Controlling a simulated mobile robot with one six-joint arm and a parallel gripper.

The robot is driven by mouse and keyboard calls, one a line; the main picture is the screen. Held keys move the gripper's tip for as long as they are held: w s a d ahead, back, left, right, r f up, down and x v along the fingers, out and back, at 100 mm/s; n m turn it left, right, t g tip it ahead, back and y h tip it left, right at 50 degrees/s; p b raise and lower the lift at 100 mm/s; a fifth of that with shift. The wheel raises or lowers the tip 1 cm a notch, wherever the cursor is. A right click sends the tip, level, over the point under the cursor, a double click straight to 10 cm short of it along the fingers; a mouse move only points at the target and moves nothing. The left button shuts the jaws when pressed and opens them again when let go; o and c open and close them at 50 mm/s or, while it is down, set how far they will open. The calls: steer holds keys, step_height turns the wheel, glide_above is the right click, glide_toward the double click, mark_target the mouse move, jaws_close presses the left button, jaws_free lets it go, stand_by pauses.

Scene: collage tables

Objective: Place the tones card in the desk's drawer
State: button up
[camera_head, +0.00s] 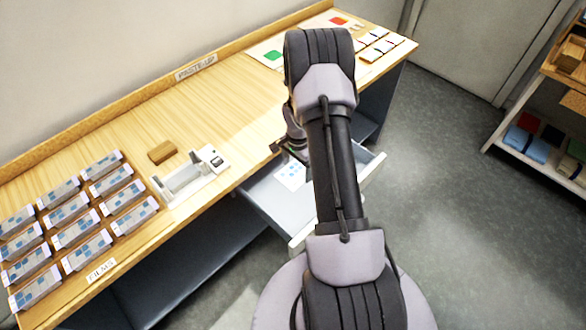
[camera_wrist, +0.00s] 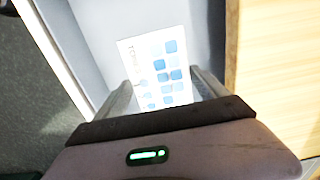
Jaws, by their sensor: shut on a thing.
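The tones card (camera_wrist: 158,72) is white with blue squares and printed lettering along one edge. My gripper (camera_wrist: 165,85) is shut on it in the wrist view, with a finger at each side of the card. The card is over the inside of the open drawer (camera_head: 258,196); I cannot tell whether it touches the drawer floor. In the head view the card (camera_head: 291,177) shows just left of my arm, and my arm hides part of the drawer. The drawer's pale inner wall (camera_wrist: 83,45) also shows in the wrist view.
The wooden desk top (camera_head: 225,110) lies above and left of the drawer. It bears several film boxes (camera_head: 75,233), a white device (camera_head: 190,175), a brown block (camera_head: 162,152) and small cards at the far end. A shelf (camera_head: 545,150) stands at the right. Grey floor between is clear.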

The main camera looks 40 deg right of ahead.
step_height(320, 180, down, 10)
steer(key=b, duration=0.2)
steer(key=shift+s+r+b, duration=0.1)
steer(key=shift+r+b, duration=0.05)
steer(key=shift+b, duration=0.2)
steer(key=shift+r, duration=0.15)
